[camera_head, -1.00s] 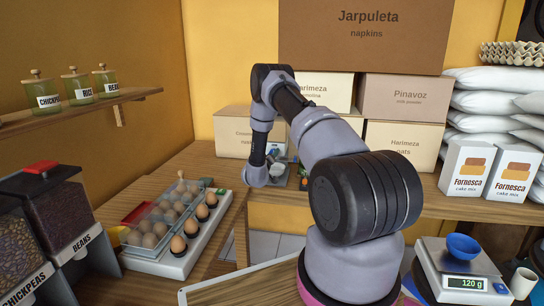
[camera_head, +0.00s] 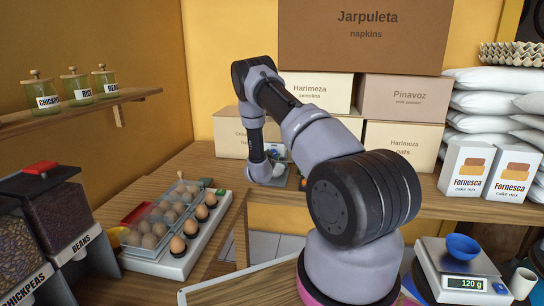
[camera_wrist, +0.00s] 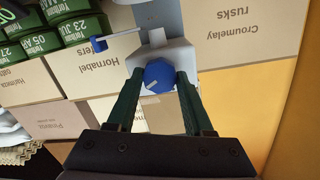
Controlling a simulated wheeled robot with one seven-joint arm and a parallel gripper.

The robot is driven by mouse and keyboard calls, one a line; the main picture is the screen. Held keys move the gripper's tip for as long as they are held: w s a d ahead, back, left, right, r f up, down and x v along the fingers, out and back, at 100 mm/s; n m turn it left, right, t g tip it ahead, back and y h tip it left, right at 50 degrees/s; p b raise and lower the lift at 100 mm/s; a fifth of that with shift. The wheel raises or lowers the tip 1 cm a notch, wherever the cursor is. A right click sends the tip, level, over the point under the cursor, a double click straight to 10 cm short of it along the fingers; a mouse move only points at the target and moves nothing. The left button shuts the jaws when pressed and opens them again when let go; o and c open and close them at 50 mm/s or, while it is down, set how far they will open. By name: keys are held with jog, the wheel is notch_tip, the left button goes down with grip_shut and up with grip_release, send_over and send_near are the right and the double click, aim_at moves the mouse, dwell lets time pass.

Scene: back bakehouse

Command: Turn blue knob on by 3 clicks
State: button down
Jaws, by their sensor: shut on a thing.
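The blue knob (camera_wrist: 159,76) is round, with a pale mark on its face, in the middle of the wrist view. It sits on a pale grey device (camera_wrist: 163,55), which also has a small blue-tipped lever (camera_wrist: 100,45) at its left. My gripper (camera_wrist: 159,80) is shut on the blue knob, with one dark green finger on each side of it. In the head view the end of my arm hides the knob and most of the device at the back of the worktop.
Stacked cardboard boxes (camera_head: 405,99) stand behind the device. An egg tray (camera_head: 175,257) with eggs and a clear lid lies to the left on the worktop. A scale (camera_head: 457,270) with a blue bowl (camera_head: 462,247) stands at right.

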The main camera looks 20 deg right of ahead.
jog(key=m+y, duration=0.1)
jog(key=m, duration=0.3)
jog(key=shift+s+d+f+m, duration=0.1)
jog(key=shift+m, duration=0.2)
dwell(0.4)
jog(key=shift+c, duration=1.5)
grip_release()
jog(key=shift+t, duration=0.3)
jog(key=v, duration=1.1)
